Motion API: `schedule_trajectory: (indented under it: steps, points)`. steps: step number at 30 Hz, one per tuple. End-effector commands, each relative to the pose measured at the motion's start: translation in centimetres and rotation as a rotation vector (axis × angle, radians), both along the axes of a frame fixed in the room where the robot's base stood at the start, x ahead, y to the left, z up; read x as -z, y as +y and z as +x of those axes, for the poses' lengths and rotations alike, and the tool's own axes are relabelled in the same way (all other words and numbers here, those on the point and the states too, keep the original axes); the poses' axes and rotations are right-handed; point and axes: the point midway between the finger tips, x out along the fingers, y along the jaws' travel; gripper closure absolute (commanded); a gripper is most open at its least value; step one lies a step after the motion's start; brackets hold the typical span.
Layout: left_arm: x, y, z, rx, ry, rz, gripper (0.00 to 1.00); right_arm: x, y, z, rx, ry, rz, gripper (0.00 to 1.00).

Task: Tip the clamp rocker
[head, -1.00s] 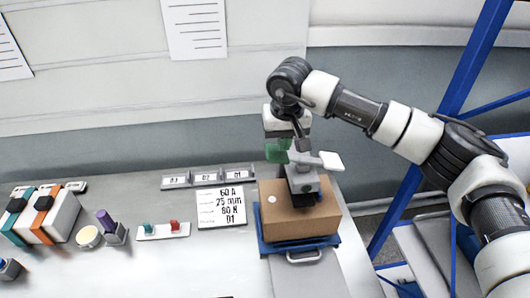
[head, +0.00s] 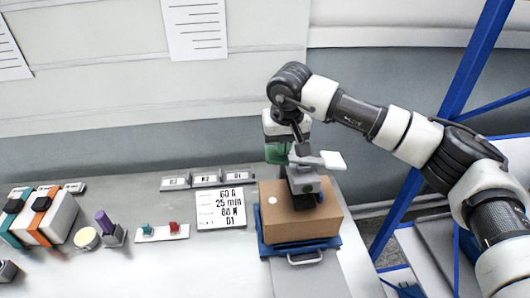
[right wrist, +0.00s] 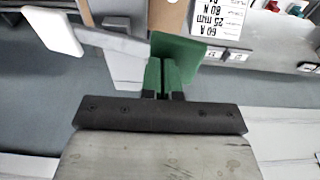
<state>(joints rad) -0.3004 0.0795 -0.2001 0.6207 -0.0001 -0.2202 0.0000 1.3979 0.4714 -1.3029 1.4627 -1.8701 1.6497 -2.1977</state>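The clamp rocker (head: 308,158) is a grey beam on a post above a brown box (head: 325,222). It has a white paddle (head: 333,160) on its right end and a green paddle on its left end. My right gripper (head: 279,144) is over the left end. In the right wrist view its green fingers (right wrist: 162,72) are together, in front of the green paddle (right wrist: 190,50); I cannot tell whether they touch it. The white paddle also shows there (right wrist: 52,32), at upper left. My left gripper is not in view.
The box sits on a blue tray (head: 300,247) with a handle. A card (head: 220,208), label stands (head: 207,180), a small switch strip (head: 162,232), a purple-topped piece (head: 108,225) and teal and orange units (head: 40,215) lie left. A blue frame (head: 440,130) stands right.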

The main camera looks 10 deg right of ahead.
Motion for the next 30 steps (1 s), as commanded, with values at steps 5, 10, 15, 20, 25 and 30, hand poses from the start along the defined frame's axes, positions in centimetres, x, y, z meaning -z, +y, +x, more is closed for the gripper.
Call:
schedule_trajectory:
  steps: [5, 10, 15, 20, 25, 30]
  points:
    - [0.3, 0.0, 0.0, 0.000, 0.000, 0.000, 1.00, 0.6, -0.1, -0.1, 0.001, 0.005, -0.005, 1.00]
    - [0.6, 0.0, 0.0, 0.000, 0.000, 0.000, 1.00, 0.9, -0.1, -0.1, 0.002, 0.006, -0.005, 1.00]
    - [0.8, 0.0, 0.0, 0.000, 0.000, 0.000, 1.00, 1.2, -0.2, -0.1, 0.002, 0.006, -0.006, 1.00]
    - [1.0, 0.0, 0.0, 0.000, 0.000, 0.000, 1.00, 1.4, -0.2, -0.1, 0.002, 0.006, -0.007, 1.00]
    - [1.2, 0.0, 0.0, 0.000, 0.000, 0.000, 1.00, 1.7, -0.2, -0.1, 0.003, 0.007, -0.008, 1.00]
    - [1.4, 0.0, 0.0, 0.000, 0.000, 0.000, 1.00, 2.0, -0.2, 0.0, 0.003, 0.006, -0.007, 1.00]
